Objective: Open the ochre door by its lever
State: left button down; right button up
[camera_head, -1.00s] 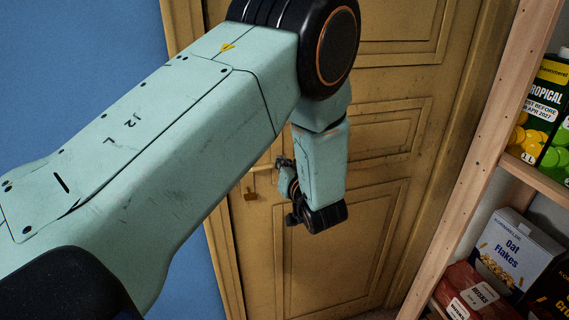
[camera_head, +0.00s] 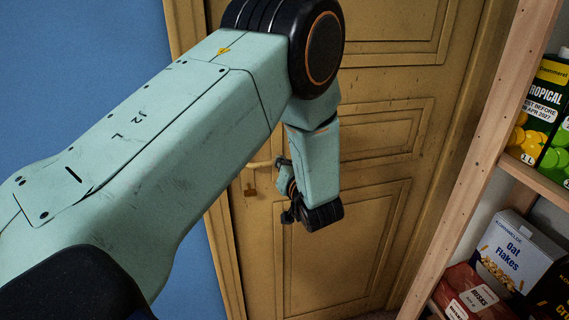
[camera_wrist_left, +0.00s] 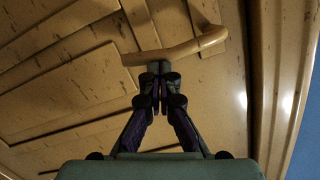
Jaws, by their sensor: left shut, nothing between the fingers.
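The ochre door (camera_head: 375,130) is a panelled, scuffed door that looks closed in its frame. Its lever (camera_head: 262,163) sticks out near the left edge, above a small key plate (camera_head: 250,188). In the left wrist view the lever (camera_wrist_left: 190,48) is a bent bar across the upper middle. My left gripper (camera_head: 281,163) is at the lever's free end, partly hidden by its own wrist. In the wrist view the left gripper (camera_wrist_left: 160,72) is shut and empty, its fingertips right at the lever; I cannot tell whether they touch. My right gripper is not in view.
A blue wall (camera_head: 90,70) lies left of the door. A wooden shelf (camera_head: 475,165) stands close on the right, with a juice carton (camera_head: 545,110), an Oat Flakes box (camera_head: 515,255) and a red pack (camera_head: 470,295).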

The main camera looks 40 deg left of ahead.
pick_arm(q)
jog(key=shift+f, duration=0.2)
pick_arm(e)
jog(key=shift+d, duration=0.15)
pick_arm(q)
jog(key=shift+s+a+f+m+g+y+b, duration=0.1)
jog(key=shift+f+m+g+y+b, duration=0.3)
jog(key=shift+f+m, duration=1.6)
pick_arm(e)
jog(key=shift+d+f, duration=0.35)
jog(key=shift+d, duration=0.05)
pick_arm(q)
jog(key=shift+r, duration=0.35)
